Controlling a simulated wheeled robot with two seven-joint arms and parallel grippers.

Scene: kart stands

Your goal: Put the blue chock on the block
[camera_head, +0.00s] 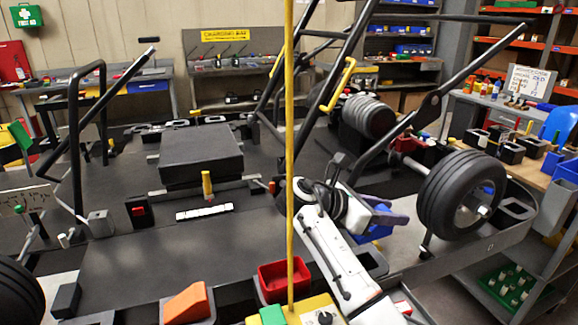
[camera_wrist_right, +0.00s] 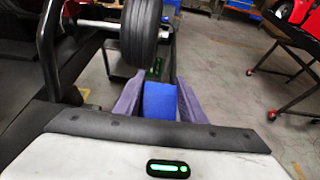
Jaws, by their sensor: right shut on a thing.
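My right gripper (camera_head: 388,214) is beside the kart's wheel in the head view, with its purple fingers shut on the blue chock (camera_head: 374,235). In the right wrist view the blue chock (camera_wrist_right: 160,101) sits between the two purple fingers (camera_wrist_right: 160,108). It is held above the floor, apart from any support that I can make out. An orange wedge (camera_head: 187,303) rests on a dark base at the front edge. A small black block (camera_head: 66,300) stands to its left. I cannot tell which is the task's block. My left gripper is not in view.
The kart's black tyre (camera_head: 460,195) is close to the right gripper. A thin yellow post (camera_head: 290,130) rises in the foreground. A red bin (camera_head: 283,282) stands at the front. Black frame tubes cross above. A shelf trolley (camera_head: 520,265) is at the right.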

